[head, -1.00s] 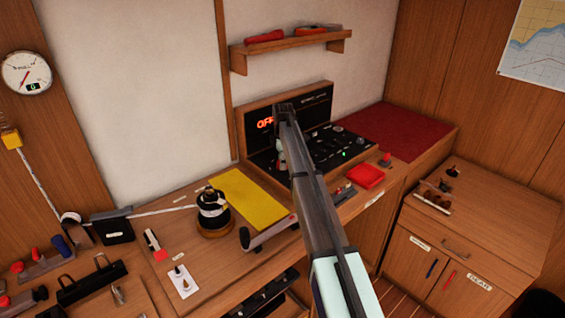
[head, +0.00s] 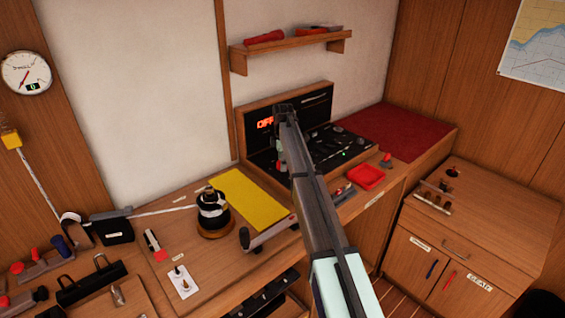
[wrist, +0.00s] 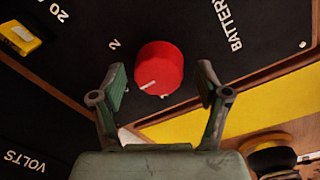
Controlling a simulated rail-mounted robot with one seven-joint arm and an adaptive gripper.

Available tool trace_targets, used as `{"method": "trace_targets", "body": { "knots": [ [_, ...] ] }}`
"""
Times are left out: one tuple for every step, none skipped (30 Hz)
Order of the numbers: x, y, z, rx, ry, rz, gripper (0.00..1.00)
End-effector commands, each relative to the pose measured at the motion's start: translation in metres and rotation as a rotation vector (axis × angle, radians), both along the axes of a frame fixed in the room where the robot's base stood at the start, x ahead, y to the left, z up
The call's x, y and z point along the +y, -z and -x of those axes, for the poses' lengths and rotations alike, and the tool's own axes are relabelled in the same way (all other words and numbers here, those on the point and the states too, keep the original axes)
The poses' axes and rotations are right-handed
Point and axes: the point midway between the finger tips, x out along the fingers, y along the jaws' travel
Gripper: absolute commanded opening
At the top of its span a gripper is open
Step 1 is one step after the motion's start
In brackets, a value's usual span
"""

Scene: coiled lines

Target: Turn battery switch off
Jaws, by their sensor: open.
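The battery switch is a round red knob (wrist: 162,65) on a black panel, seen in the wrist view beside lettering that reads "BATTER" and a "2". A short white mark on it points to the lower left of the picture. My gripper (wrist: 162,82) is open, one finger on each side of the knob's lower part in the picture; I see gaps and cannot tell contact. In the head view my arm crosses the black panel (head: 318,104) and mostly hides the knob. Red lit letters there, partly covered, look like "OFF".
A yellow mat (head: 240,196) and a dark winch drum (head: 212,210) with a taut white line lie left of the arm. A red tray (head: 366,177) is at its right. A wooden shelf (head: 292,47) hangs above the panel.

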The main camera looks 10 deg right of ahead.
Motion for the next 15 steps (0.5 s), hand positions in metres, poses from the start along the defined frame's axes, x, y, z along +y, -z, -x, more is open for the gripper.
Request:
{"method": "trace_targets", "body": {
  "knots": [
    [0.000, -0.002, 0.000, -0.001, 0.000, 0.000, 0.75],
    [0.000, -0.003, 0.000, -0.001, 0.000, 0.000, 0.75],
    [0.000, -0.005, 0.000, -0.001, 0.000, 0.000, 0.75],
    [0.000, -0.008, 0.000, -0.002, 0.000, 0.000, 0.75],
    [0.000, -0.011, 0.000, -0.002, 0.000, 0.000, 0.75],
    [0.000, -0.016, 0.000, -0.002, 0.000, 0.000, 0.75],
    [0.000, -0.021, 0.000, -0.002, 0.000, 0.000, 0.75],
    [0.000, -0.026, 0.001, -0.002, 0.000, 0.000, 0.75],
    [0.000, -0.032, 0.001, -0.003, 0.000, 0.000, 0.75],
    [0.000, -0.038, 0.001, -0.003, 0.000, 0.000, 0.75],
    [0.000, -0.043, 0.001, -0.003, 0.000, 0.000, 0.75],
    [0.000, -0.052, 0.002, -0.003, 0.000, 0.000, 0.75],
    [0.000, -0.058, 0.002, -0.003, 0.000, 0.000, 0.75],
    [0.000, -0.064, 0.003, -0.003, 0.000, 0.000, 0.75],
    [0.000, -0.071, 0.003, -0.003, 0.000, 0.000, 0.75]
  ]
}}
